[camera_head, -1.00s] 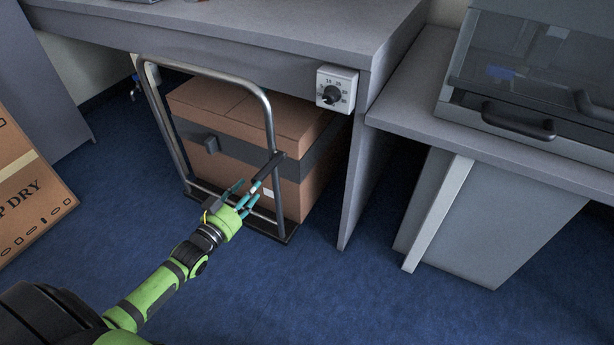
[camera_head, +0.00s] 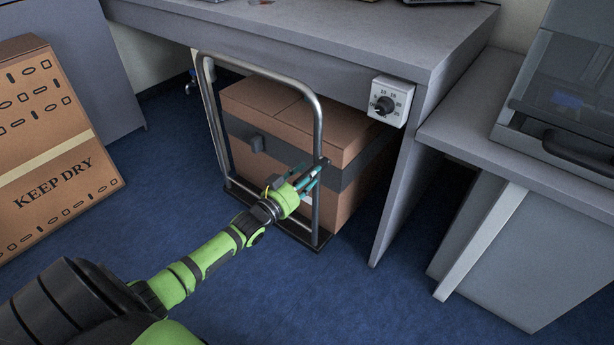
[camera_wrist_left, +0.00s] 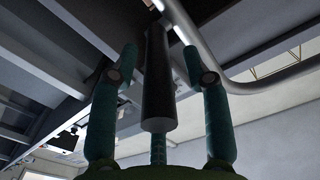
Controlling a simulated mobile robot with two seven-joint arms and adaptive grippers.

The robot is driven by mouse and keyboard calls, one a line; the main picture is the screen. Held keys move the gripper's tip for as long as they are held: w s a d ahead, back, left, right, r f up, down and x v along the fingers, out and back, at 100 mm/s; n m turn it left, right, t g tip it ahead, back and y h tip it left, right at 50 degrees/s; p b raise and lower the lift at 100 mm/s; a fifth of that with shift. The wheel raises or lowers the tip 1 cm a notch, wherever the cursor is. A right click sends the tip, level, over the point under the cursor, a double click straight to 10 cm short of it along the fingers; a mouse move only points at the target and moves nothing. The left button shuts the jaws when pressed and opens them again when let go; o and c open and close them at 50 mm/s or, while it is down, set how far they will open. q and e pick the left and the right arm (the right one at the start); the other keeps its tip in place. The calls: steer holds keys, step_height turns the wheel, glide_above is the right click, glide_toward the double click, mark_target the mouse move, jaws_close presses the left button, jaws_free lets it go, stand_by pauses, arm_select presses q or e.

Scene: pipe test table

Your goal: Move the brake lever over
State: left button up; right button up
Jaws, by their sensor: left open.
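The brake lever is a black bar on the right post of a metal trolley frame (camera_head: 318,130). In the head view only its end by the post (camera_head: 325,161) shows clearly; my gripper hides the rest. In the left wrist view the black lever (camera_wrist_left: 159,85) fills the gap between the fingers, with its rounded free end towards the palm. My left gripper (camera_head: 312,173) is open, with teal fingers on both sides of the lever. I cannot tell whether they touch it. My right gripper is not in view.
A brown cardboard box (camera_head: 240,155) sits on the trolley under the grey table (camera_head: 330,28). A dial box (camera_head: 391,101) is fixed to the table's front. A KEEP DRY carton (camera_head: 50,150) stands at left. Blue floor (camera_head: 320,300) is clear in front.

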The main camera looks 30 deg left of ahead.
arm_select(q)
jaws_close()
steer(key=shift+r, duration=0.1)
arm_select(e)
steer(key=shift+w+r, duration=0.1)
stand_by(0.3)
arm_select(q)
steer(key=shift+a, duration=0.1)
steer(key=shift+b, duration=0.3)
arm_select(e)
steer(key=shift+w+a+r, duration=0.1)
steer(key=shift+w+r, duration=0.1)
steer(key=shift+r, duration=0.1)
